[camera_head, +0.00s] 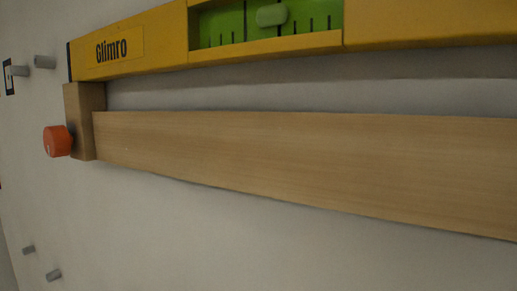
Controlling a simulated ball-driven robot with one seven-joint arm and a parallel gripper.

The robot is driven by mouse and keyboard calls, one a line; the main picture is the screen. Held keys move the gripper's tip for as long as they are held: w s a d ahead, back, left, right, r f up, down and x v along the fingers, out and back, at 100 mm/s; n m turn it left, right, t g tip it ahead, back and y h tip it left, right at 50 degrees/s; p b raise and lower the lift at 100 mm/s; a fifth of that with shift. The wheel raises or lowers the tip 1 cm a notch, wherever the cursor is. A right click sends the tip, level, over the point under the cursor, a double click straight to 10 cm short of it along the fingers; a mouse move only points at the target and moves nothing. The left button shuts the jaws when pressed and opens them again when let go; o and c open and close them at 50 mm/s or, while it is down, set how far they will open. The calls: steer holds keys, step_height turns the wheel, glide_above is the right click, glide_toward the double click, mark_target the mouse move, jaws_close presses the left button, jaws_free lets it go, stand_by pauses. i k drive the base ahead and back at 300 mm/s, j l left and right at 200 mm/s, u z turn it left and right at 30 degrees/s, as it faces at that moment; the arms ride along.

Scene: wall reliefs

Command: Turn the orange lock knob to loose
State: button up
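The orange lock knob (57,141) is a short round cylinder at the left, sticking out from the left side of a small wooden block (85,121). A small pale mark shows on its face; I cannot tell which setting it stands at. A long wooden bar (300,165) runs from the block to the right edge of the view. Above it is a yellow spirit level (150,45) marked "Glimro", with a green vial (271,15). My gripper is not in view.
A small black-framed sign (8,77) is at the far left edge. The wall below the bar is bare.

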mark_target(58, 142)
steer(key=i+j+z, duration=0.2)
steer(key=j+z, duration=0.25)
steer(key=j, duration=0.15)
steer(key=i+j+z, duration=0.2)
steer(key=j+z, duration=0.2)
steer(key=j, duration=0.25)
